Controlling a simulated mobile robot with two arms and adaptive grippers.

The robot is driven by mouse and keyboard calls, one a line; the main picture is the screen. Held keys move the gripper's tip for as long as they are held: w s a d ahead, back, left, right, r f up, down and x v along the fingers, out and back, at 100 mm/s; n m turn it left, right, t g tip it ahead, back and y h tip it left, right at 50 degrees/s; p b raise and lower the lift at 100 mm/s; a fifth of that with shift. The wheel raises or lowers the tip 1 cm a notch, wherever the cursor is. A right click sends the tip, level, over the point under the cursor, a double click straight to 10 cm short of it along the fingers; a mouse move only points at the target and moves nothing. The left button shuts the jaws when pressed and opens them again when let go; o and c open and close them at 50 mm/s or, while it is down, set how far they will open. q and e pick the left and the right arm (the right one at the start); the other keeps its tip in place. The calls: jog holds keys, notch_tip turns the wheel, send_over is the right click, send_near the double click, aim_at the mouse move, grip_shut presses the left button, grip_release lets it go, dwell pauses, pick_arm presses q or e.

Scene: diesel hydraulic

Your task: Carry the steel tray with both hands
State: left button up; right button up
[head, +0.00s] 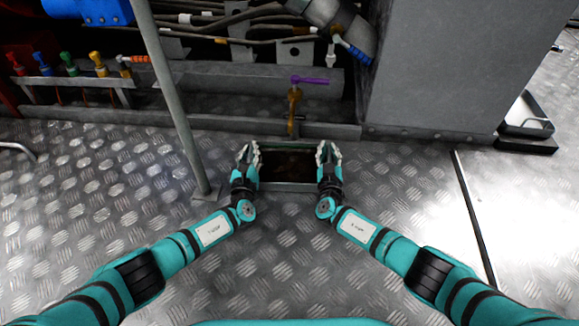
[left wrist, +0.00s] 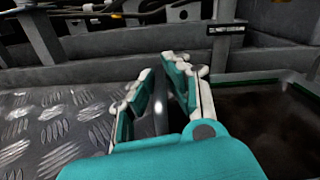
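The steel tray (head: 288,187) sits on the checker-plate floor between my grippers, with dark brown contents (head: 286,166). The tray also shows at the right of the left wrist view (left wrist: 262,79), with a green line along its inside. My left gripper (head: 248,154) is at the tray's left side. In the left wrist view the fingers (left wrist: 158,68) stand on either side of a grey bar (left wrist: 160,104) beside the tray; I cannot tell whether they press on it. My right gripper (head: 328,153) is at the tray's right side, its fingers too small to judge their grip.
A brass tap with a purple handle (head: 309,80) stands just behind the tray. A grey post (head: 172,95) rises close to my left arm. A large grey cabinet (head: 440,65) is at the back right. The floor (head: 290,260) in front is clear.

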pick_arm(q)
grip_shut()
pick_arm(e)
grip_shut()
pick_arm(q)
jog(key=shift+r, duration=0.1)
